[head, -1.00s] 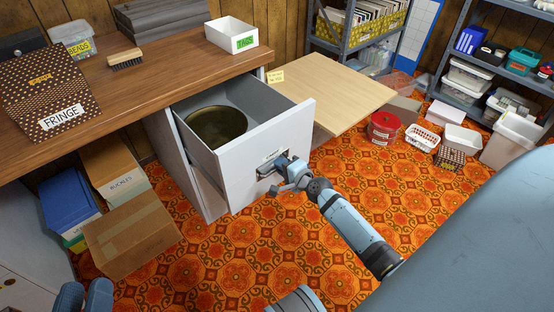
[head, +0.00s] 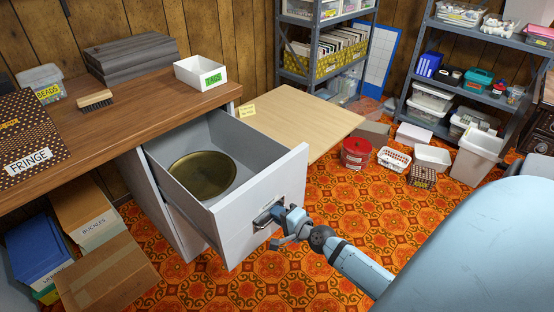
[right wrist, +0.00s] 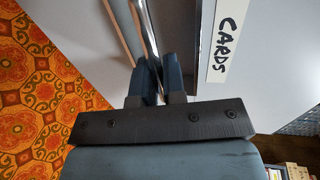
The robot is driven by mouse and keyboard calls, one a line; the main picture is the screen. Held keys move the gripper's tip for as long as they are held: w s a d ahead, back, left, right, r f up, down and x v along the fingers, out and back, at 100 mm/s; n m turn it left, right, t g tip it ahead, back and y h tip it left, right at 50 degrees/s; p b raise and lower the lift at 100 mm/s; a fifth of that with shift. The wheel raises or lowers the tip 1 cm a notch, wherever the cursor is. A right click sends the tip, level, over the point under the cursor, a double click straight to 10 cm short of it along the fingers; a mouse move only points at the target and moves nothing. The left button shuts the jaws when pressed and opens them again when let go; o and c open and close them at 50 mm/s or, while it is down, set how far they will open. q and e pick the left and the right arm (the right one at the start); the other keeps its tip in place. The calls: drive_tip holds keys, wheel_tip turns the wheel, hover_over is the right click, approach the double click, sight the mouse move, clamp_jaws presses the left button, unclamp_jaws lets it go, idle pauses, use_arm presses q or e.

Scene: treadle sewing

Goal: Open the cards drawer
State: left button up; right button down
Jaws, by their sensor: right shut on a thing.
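The cards drawer (head: 240,232) is a light grey drawer pulled well out of the cabinet under the wooden desk. A round brass-coloured pan or bowl (head: 202,174) lies inside it. Its front carries a metal handle (head: 268,215), and the "CARDS" label (right wrist: 228,40) shows in the right wrist view. My right gripper (head: 290,222) is at the drawer front, shut on the handle. In the right wrist view its fingers (right wrist: 160,78) close around the metal bar (right wrist: 146,28). My left gripper is not in view.
Cardboard boxes (head: 108,275) and a blue box (head: 40,245) sit on the floor left of the cabinet. A pale wooden board (head: 300,120) extends behind the drawer. Patterned carpet in front of the drawer is clear.

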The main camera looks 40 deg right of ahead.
drive_tip(key=c, duration=1.5)
unclamp_jaws()
drive_tip(key=shift+a, duration=0.1)
drive_tip(key=shift+c, duration=0.2)
drive_tip(key=shift+o, duration=0.2)
drive_tip(key=p+v, duration=0.1)
drive_tip(key=v, duration=1.2)
drive_tip(key=shift+s, duration=0.4)
